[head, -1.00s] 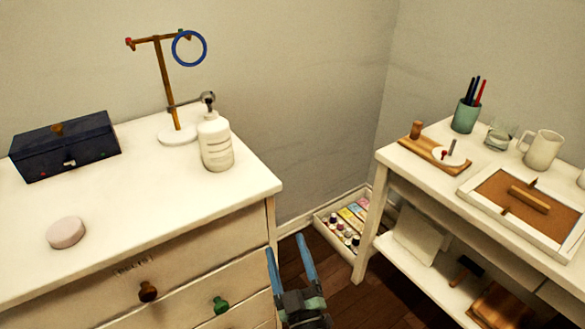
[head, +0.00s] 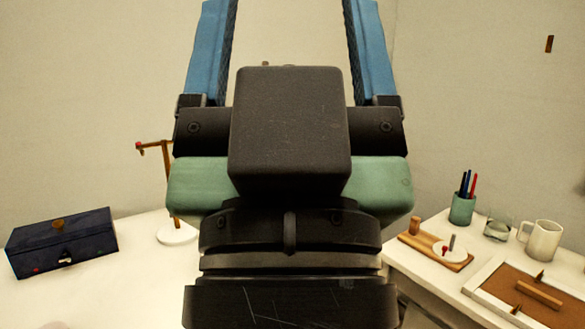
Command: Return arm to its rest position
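My gripper (head: 291,30) fills the middle of the head view, raised close to the camera. Its two blue fingers point up and stand wide apart, their tips cut off by the top edge. Only bare wall shows between the fingers, so it is open with nothing visible in it.
A dark blue box (head: 62,245) sits on the white dresser top (head: 130,285) at left. On the right table are a green pen cup (head: 462,209), a glass (head: 497,225), a white mug (head: 541,241), a wooden board (head: 436,250) and a white-framed tray (head: 490,283).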

